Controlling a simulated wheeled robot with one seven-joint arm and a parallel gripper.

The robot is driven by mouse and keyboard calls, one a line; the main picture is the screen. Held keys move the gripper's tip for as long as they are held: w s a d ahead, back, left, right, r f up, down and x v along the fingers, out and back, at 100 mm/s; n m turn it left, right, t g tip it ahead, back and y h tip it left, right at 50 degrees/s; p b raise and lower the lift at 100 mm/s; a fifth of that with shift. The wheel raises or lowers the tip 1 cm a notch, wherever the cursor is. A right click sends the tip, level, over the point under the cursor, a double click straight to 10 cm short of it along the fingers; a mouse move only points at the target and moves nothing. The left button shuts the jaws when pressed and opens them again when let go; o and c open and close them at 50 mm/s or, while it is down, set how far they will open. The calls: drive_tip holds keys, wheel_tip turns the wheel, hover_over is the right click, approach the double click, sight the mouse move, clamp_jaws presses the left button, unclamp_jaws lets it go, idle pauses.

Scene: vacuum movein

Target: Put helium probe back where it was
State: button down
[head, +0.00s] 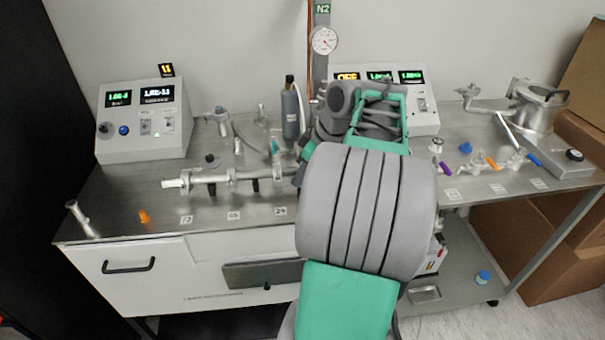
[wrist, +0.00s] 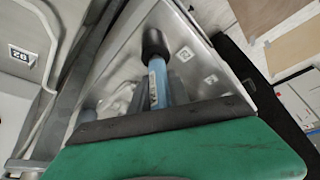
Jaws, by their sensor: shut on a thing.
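A blue-grey cylinder with a label and a black end (wrist: 155,44) also shows in the wrist view, beyond the dark edge of my green gripper (wrist: 150,122). My gripper is shut on it, as far as I can tell. The fingertips are hidden by my arm in the head view, and their contact with the cylinder is not clear in the wrist view.
A grey controller (head: 145,118) stands at the left of the bench, another (head: 420,105) behind my arm. A horizontal metal tube assembly (head: 215,178) lies left of my arm. A column with a round gauge (head: 324,40) rises behind. Several valves and a metal chamber (head: 540,105) are right.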

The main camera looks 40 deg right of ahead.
drive_tip(key=shift+f, duration=0.3)
drive_tip(key=c, duration=1.2)
unclamp_jaws()
drive_tip(key=shift+c, duration=0.2)
drive_tip(key=shift+r, duration=0.1)
drive_tip(key=p+v, duration=0.5)
drive_tip(key=v, duration=0.8)
drive_tip(key=w+a+f+m, duration=0.1)
drive_tip(key=w+a, duration=0.2)
drive_tip(key=a, duration=0.5)
drive_tip(key=w+a+f+m, duration=0.15)
drive_tip(key=w+a, duration=0.25)
drive_tip(key=a, duration=0.4)
drive_tip(key=s+a+f+m+h, duration=0.1)
drive_tip(key=s+a+f, duration=0.3)
drive_tip(key=a+f, duration=0.1)
drive_tip(key=s+a+f+g, duration=0.1)
drive_tip(key=s+a+f, duration=0.3)
drive_tip(key=a, duration=0.4)
drive_tip(key=shift+s+f+m+h, duration=0.2)
drive_tip(key=shift+f+m+h, duration=0.15)
drive_tip(key=shift+f+h, duration=0.05)
